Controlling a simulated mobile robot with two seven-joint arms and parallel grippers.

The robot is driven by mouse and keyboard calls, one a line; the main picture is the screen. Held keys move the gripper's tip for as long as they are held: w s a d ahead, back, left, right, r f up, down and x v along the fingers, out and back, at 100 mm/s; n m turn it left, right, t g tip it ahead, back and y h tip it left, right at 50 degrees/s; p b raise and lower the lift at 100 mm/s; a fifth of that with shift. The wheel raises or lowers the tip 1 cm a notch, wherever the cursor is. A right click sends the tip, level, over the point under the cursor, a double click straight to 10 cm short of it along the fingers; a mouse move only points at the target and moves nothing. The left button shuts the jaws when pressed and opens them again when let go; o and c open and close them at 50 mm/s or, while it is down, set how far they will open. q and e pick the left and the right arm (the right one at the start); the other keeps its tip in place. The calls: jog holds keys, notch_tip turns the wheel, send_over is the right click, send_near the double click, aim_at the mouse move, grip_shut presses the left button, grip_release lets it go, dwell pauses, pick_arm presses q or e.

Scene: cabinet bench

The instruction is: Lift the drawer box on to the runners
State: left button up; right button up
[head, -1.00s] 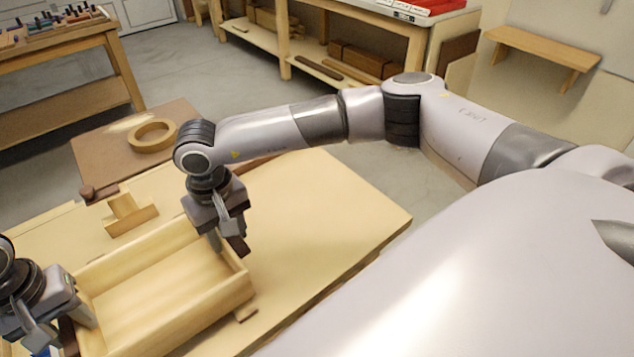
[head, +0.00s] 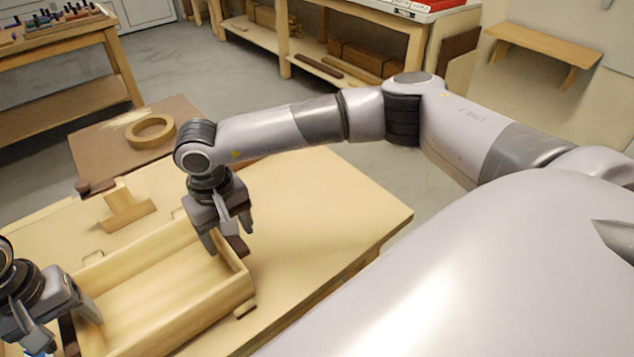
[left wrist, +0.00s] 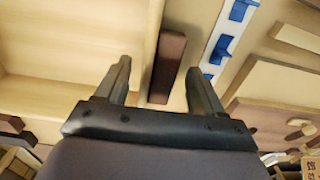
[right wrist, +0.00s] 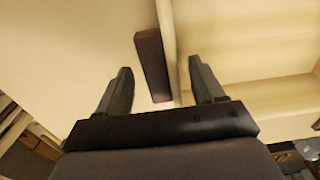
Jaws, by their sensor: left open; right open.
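The drawer box (head: 170,285) is a pale, open wooden tray lying level over the bench top at lower left in the head view. My right gripper (head: 232,235) is open at its right end, with one finger inside the wall and one outside. A dark brown block (right wrist: 152,65) lies along that wall, between the fingers in the right wrist view. My left gripper (head: 65,322) is open at the box's left end. Another dark block (left wrist: 168,68) shows between its fingers in the left wrist view. I cannot tell which parts are the runners.
A pale T-shaped wooden piece (head: 127,208) stands behind the box. A brown board (head: 100,150) with a wooden ring (head: 151,133) lies beyond. A blue-and-white strip (left wrist: 222,42) lies beside the left gripper. The bench top (head: 320,220) right of the box is clear.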

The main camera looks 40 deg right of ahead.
pick_arm(q)
jog(key=o, duration=0.5)
pick_arm(e)
jog(key=o, duration=0.6)
jog(key=shift+c, duration=0.2)
jog(key=shift+r+p, duration=1.2)
jog(key=shift+p, duration=0.05)
pick_arm(q)
jog(key=a+r, duration=0.2)
jog(key=r, duration=0.1)
jog(key=a+r, duration=0.1)
jog(key=r, duration=0.1)
pick_arm(e)
jog(key=shift+d+r+p, duration=0.3)
jog(key=shift+d+r, duration=0.1)
jog(key=shift+r, duration=0.25)
jog(key=shift+d+r+p, duration=0.25)
jog(key=shift+d+r, duration=0.1)
jog(key=shift+r, duration=0.3)
pick_arm(q)
jog(key=shift+r, duration=0.55)
pick_arm(e)
jog(key=shift+d+r, duration=0.35)
jog(key=shift+r, duration=0.25)
jog(key=shift+d+r, duration=0.35)
jog(key=shift+r, duration=0.25)
